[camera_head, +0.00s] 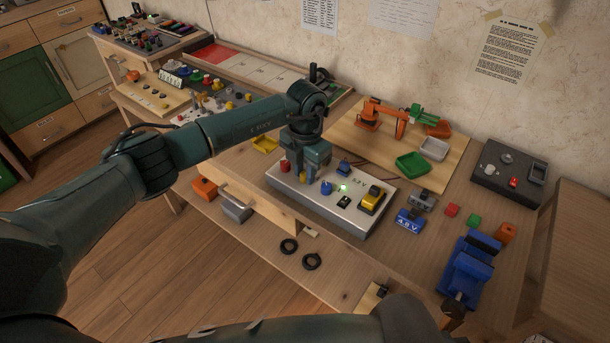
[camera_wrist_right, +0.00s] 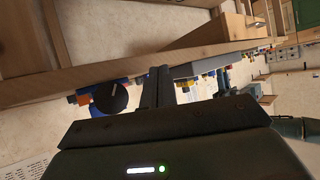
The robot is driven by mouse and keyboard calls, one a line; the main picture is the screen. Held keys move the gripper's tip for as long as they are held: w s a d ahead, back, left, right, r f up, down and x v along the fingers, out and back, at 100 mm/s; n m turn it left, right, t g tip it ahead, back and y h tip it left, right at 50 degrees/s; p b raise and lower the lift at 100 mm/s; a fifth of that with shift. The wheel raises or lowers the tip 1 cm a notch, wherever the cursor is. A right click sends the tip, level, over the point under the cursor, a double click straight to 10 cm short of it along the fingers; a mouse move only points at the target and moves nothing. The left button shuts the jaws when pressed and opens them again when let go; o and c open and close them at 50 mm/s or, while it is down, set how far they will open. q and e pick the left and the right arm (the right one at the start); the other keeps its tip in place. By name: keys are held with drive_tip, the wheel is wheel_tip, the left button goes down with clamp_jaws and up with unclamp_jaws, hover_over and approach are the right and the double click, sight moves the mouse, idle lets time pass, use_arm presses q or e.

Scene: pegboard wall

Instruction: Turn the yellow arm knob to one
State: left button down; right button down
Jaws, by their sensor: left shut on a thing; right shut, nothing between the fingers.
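A light grey control box (camera_head: 310,200) marked "12 V" stands on the bench, with small knobs and switches on its top. My left gripper (camera_head: 304,174) points down over the box's left rear part and is shut on a small part there, which the gripper itself hides. A red knob (camera_head: 285,167) sits just left of it. Blue knobs (camera_head: 326,188) and a yellow piece (camera_head: 372,198) are to its right. My right gripper (camera_wrist_right: 160,86) is shut and empty, away from the box.
A small model with orange and green arms (camera_head: 400,118) and a green tray (camera_head: 412,164) are behind the box. A blue 4.8 V block (camera_head: 410,221) and a blue vise (camera_head: 467,268) stand to the right.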

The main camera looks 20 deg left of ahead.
use_arm(q)
drive_tip(key=shift+w+f+m+b, duration=0.15)
drive_tip(key=shift+m+b, duration=0.45)
drive_tip(key=shift+m, duration=0.4)
drive_tip(key=shift+m+b, duration=0.35)
drive_tip(key=shift+m, duration=0.15)
drive_tip(key=shift+m+b, duration=0.6)
drive_tip(key=shift+m, duration=0.2)
drive_tip(key=m+b, duration=0.1)
drive_tip(key=m, duration=0.1)
drive_tip(key=shift+m, duration=0.3)
drive_tip(key=shift+m+b, duration=0.85)
drive_tip(key=shift+m, duration=0.25)
use_arm(e)
wheel_tip(320, 180, down, 4)
drive_tip(key=shift+a+r+m+t, duration=0.1)
drive_tip(key=shift+r+m+t, duration=0.1)
drive_tip(key=shift+m+t, duration=0.35)
use_arm(q)
drive_tip(key=shift+r, duration=0.2)
drive_tip(key=shift+m, duration=0.3)
use_arm(e)
drive_tip(key=shift+r, duration=0.2)
